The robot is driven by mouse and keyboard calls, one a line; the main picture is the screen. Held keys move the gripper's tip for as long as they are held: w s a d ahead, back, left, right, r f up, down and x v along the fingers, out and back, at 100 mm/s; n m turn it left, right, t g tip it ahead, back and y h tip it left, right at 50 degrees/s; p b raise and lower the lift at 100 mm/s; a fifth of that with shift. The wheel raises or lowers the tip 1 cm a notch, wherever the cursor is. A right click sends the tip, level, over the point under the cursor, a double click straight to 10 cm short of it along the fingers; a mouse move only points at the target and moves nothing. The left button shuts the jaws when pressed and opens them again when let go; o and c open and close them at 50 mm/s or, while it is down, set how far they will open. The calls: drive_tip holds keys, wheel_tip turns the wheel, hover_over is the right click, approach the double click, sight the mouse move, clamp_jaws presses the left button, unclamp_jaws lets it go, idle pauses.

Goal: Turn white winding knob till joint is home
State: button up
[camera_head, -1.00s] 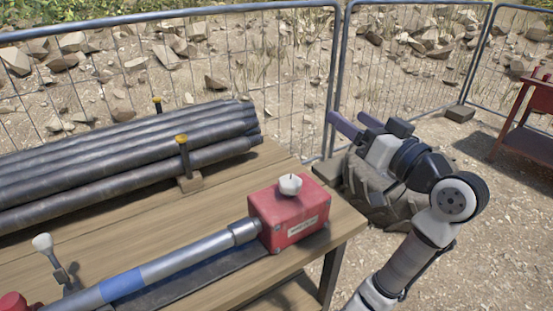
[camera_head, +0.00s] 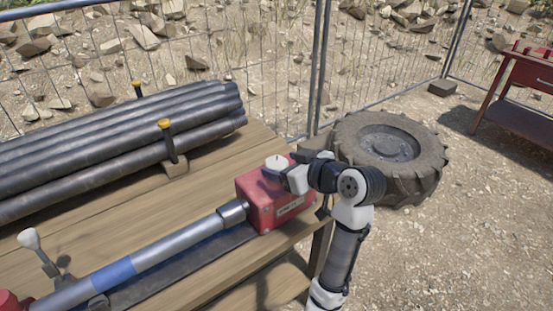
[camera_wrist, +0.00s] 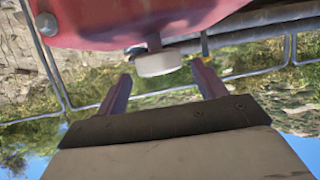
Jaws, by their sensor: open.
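The white winding knob (camera_head: 276,164) sits on top of a red box (camera_head: 258,203) at the table's right end. In the wrist view the knob (camera_wrist: 158,64) hangs upside down on a short stem below the red box (camera_wrist: 130,18). My gripper (camera_wrist: 161,72) is open, with one finger on each side of the knob and a gap visible on both sides. In the head view my gripper comes in from the right at the knob; its fingers are hard to make out there. A silver pipe with a blue band (camera_head: 118,270) runs into the box's left side.
A stack of dark pipes (camera_head: 110,150) lies behind, held by yellow-topped posts (camera_head: 167,142). A white-tipped lever (camera_head: 32,242) stands at the left. A tyre (camera_head: 385,155) lies beyond the wooden table (camera_head: 215,165), and a red stand (camera_head: 515,95) is at far right. Wire fence runs behind.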

sight(278, 163)
drive_tip(key=shift+x, duration=1.65)
drive_tip(key=c, duration=1)
